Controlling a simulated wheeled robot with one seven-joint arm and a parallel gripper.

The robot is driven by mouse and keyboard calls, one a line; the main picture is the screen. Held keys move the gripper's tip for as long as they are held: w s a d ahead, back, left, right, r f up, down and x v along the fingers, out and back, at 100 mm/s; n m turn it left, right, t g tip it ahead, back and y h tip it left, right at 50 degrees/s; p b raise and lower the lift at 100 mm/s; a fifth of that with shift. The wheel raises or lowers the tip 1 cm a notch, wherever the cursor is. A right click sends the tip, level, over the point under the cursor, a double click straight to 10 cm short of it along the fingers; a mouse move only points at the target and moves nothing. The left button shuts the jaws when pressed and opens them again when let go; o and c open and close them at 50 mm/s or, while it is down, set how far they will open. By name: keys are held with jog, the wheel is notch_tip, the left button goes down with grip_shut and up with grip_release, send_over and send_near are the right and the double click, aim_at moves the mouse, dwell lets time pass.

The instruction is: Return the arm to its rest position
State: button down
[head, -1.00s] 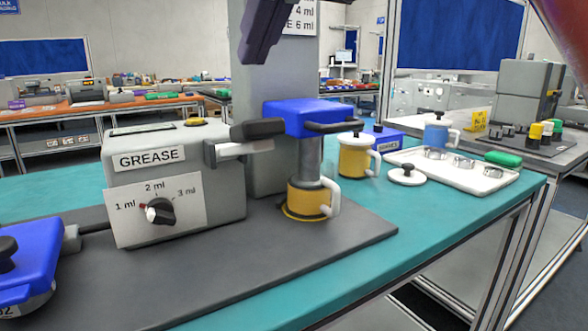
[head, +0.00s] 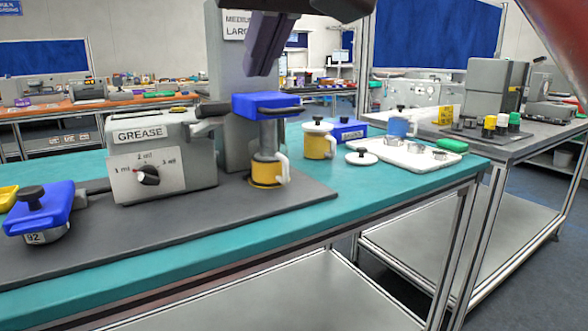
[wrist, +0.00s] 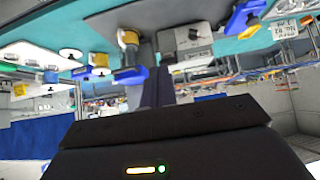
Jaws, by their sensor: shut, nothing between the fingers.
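My gripper (head: 266,45) shows at the top of the head view as dark fingers hanging in front of the grey column of the grease machine. It is shut and empty, well above the bench. In the wrist view its dark fingers (wrist: 157,88) point up the picture, close together, and the scene looks upside down. My gripper touches none of these.
The grease box (head: 160,160) with its dial stands left on a dark mat. A yellow mug (head: 318,146), a loose lid (head: 361,157) and a white tray (head: 410,154) are to the right. The front teal bench edge is clear.

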jog(key=w+d+f+m+h, duration=0.15)
jog(key=d+f, duration=0.25)
jog(key=f, duration=0.5)
jog(key=w+d+f+m+h, duration=0.1)
jog(key=w+d+f+m, duration=0.1)
jog(key=d+f, duration=0.5)
jog(key=s+d+f, duration=0.2)
jog(key=f, duration=0.7)
jog(key=s+d+f+m+g+h, duration=0.1)
jog(key=s+d+f, duration=0.1)
jog(key=f, duration=0.7)
jog(key=s+d+f+m+g+h, duration=0.1)
jog(key=s+d+f, duration=0.1)
jog(key=f, duration=0.7)
jog(key=shift+s+d, duration=0.35)
jog(key=shift+d, duration=0.3)
jog(key=shift+m, duration=0.25)
